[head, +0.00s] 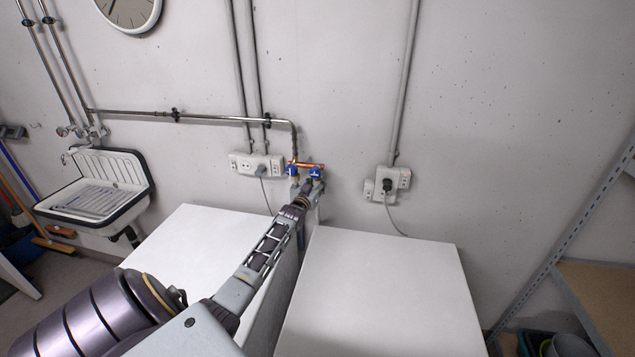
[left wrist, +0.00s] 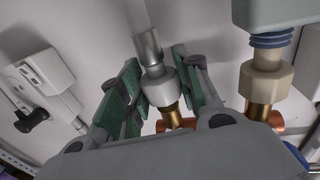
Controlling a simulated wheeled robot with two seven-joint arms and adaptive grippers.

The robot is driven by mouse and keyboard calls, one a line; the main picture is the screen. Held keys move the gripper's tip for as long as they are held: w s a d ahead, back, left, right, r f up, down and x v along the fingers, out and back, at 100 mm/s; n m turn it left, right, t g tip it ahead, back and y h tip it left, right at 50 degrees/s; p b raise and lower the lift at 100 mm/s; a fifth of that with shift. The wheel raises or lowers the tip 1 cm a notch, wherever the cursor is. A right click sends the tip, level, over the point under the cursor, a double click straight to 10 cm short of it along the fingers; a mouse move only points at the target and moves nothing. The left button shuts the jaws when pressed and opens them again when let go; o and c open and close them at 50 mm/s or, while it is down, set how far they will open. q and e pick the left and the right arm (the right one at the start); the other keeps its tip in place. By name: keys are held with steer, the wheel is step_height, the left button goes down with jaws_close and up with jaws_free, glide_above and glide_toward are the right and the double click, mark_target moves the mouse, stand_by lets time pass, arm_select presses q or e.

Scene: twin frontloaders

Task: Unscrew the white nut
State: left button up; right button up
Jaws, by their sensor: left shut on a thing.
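The pale, whitish nut (left wrist: 160,88) sits between the green-padded fingers of my left gripper (left wrist: 157,76) in the left wrist view. My left gripper is shut on it. The nut is around a brass fitting (left wrist: 171,114), with a metal sleeve and grey hose (left wrist: 148,47) on its other side. In the head view my left gripper (head: 303,198) reaches the blue-handled taps at the wall, and it hides the nut there. A second, cream nut (left wrist: 266,80) is on the neighbouring brass fitting to the right, apart from the fingers. My right gripper is not in view.
Two white machine tops (head: 375,290) stand below the taps with a narrow gap between them. Blue taps (head: 292,171) and a copper pipe (head: 308,164) are close to the gripper. Wall sockets (head: 387,184) are to the right, a sink (head: 97,190) to the left.

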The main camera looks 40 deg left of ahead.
arm_select(q)
steer(key=shift+r+m+h+b, duration=0.15)
steer(key=shift+m+h+b, duration=0.2)
steer(key=shift+h, duration=0.25)
steer(key=shift+w+r+m+t+h+b, duration=0.1)
steer(key=shift+m+t+h+b, duration=0.15)
steer(key=shift+t+h+b, duration=0.05)
steer(key=shift+d+m+h+b, duration=0.1)
steer(key=shift+m+h+b, duration=0.2)
steer(key=shift+h+b, duration=0.15)
steer(key=shift+f, duration=0.2)
steer(key=o, duration=0.8)
steer(key=shift+d, duration=0.1)
steer(key=shift+o, duration=0.2)
steer(key=shift+r+y+p, duration=0.1)
steer(key=shift+y+p, duration=0.35)
steer(key=shift+p, duration=0.2)
steer(key=shift+n+y+p, duration=0.3)
steer(key=shift+n, duration=0.3)
